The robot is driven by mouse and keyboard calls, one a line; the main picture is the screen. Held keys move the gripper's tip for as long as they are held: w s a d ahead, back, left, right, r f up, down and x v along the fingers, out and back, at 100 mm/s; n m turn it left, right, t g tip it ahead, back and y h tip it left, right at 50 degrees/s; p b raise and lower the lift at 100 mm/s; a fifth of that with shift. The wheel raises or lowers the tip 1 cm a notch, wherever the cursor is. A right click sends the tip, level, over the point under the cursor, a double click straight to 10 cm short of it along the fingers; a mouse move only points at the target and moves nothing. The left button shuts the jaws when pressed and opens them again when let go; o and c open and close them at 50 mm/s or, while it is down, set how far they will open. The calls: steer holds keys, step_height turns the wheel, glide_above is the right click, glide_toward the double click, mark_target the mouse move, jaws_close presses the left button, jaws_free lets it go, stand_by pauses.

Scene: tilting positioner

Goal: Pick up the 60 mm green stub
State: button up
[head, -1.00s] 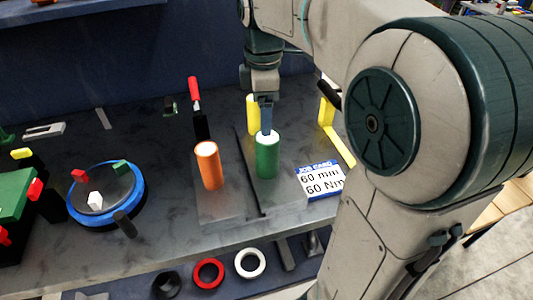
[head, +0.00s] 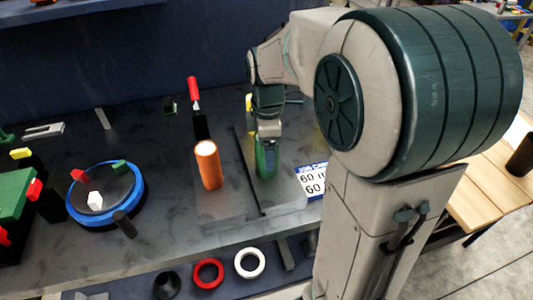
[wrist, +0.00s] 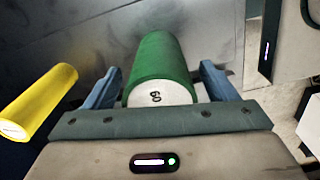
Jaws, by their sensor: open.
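The green stub (head: 266,164) stands upright on a grey plate right of the orange cylinder in the head view. In the wrist view the green stub (wrist: 158,65) shows its white end face marked 60. My gripper (wrist: 160,86) is open, with one blue finger on each side of the stub. A gap shows on the right side; on the left the finger is very close, and I cannot tell if it touches. In the head view my gripper (head: 267,132) hides the stub's top.
An orange cylinder (head: 208,165) stands left of the green stub. A yellow cylinder (wrist: 38,102) is beside my gripper in the wrist view. A job card (head: 312,180) lies to the right. A blue-rimmed turntable (head: 137,200) is at the left.

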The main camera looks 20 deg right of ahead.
steer(key=c, duration=1.6)
steer(key=shift+w+r, duration=0.1)
steer(key=shift+r, duration=0.15)
